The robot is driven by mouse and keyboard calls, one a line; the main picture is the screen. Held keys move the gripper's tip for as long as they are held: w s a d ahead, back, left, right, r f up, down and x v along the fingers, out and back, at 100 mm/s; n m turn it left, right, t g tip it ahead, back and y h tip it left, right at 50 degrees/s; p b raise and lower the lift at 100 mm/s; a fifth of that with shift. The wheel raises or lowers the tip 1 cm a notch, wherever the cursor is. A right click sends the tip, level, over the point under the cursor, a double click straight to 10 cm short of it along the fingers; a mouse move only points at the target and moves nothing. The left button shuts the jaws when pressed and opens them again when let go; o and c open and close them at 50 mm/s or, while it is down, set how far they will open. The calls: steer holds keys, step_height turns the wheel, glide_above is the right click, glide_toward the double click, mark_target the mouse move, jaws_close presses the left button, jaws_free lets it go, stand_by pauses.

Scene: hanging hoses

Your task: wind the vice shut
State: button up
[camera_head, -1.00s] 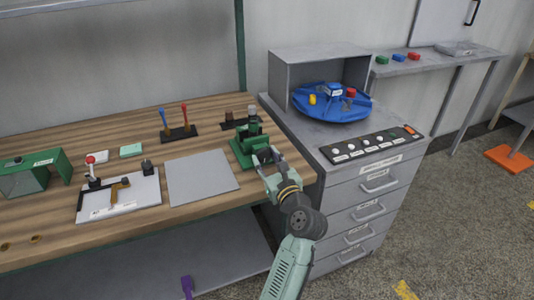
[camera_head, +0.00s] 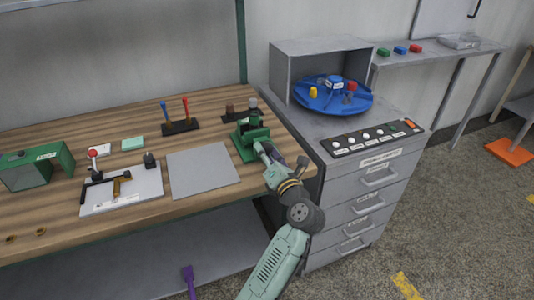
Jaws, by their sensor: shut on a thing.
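The green vice (camera_head: 246,142) stands at the right front edge of the wooden bench in the head view. My gripper (camera_head: 265,150) is at the vice's front, on the side facing me. It is shut, apparently on the vice's handle, which my gripper and wrist mostly hide. I cannot make out the gap between the vice's jaws.
A grey plate (camera_head: 203,170) lies left of the vice. A rack with blue and red levers (camera_head: 180,127) stands behind. The grey drawer cabinet (camera_head: 350,200), with a blue turntable (camera_head: 332,97) on top, stands close to the right of my arm.

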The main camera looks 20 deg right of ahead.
steer(key=m, duration=0.4)
steer(key=shift+a+r+m, duration=0.1)
steer(key=shift+r+m, duration=0.05)
steer(key=shift+m, duration=0.15)
steer(key=m, duration=0.4)
steer(key=shift+w+r+m, duration=0.1)
steer(key=shift+r+m, duration=0.05)
steer(key=shift+m, duration=0.25)
steer(key=m, duration=0.5)
steer(key=shift+r, duration=0.1)
steer(key=shift+m, duration=1.6)
steer(key=o, duration=1.1)
steer(key=shift+f, duration=0.2)
steer(key=shift+o, duration=0.2)
